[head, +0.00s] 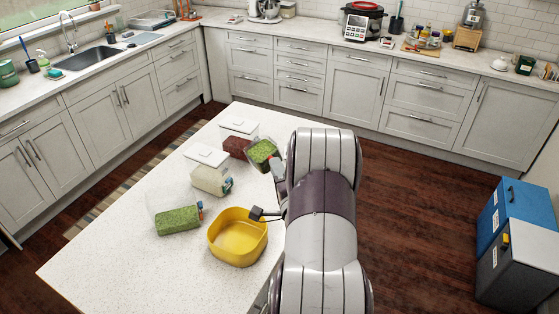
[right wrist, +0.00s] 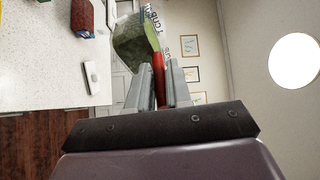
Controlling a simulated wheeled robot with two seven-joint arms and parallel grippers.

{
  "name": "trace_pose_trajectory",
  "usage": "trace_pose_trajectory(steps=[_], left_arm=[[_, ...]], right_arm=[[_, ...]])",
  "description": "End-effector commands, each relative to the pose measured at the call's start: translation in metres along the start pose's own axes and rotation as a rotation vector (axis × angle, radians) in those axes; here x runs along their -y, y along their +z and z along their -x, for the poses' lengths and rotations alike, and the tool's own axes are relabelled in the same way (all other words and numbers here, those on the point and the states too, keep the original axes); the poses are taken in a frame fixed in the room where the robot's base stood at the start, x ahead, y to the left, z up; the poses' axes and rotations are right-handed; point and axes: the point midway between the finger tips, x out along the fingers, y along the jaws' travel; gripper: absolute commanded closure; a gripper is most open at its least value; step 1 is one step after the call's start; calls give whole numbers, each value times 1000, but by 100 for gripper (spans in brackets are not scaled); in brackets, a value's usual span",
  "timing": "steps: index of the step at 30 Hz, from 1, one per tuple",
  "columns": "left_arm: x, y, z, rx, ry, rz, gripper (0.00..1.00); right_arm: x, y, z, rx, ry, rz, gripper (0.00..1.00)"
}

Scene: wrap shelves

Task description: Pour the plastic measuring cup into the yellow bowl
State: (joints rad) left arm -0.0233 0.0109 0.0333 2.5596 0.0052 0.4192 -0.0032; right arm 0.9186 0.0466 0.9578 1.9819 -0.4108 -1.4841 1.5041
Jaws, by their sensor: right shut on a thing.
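The clear plastic measuring cup (head: 263,151), with green contents, is held above the table beside the other containers. My right gripper (head: 277,167) is largely hidden by my own arm in the head view. In the right wrist view, my right gripper (right wrist: 158,90) is shut on the cup's red handle, with the cup (right wrist: 130,42) beyond the fingertips and its lettering showing. The yellow bowl (head: 238,237) stands on the white table, left of my arm and nearer than the cup. It looks empty. My left gripper is not in view.
Left of the bowl, a clear container (head: 178,220) with green contents is on the table (head: 110,250). The table's front left is clear.

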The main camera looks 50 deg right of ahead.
Motion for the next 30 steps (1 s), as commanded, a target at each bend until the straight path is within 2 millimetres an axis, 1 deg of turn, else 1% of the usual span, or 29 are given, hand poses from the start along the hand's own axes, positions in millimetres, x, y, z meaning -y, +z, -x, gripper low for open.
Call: trace_pose_trajectory(steps=[1, 3, 25, 30], left_arm=[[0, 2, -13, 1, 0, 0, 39], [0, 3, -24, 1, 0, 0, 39], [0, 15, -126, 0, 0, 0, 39], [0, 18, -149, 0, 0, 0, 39]], right_arm=[[-12, 2, 1, 1, -5, 11, 100], [-22, 5, 2, 1, -10, 29, 100], [-113, 32, 11, 4, -78, 251, 100], [-129, 41, 14, 7, -109, 354, 100]])
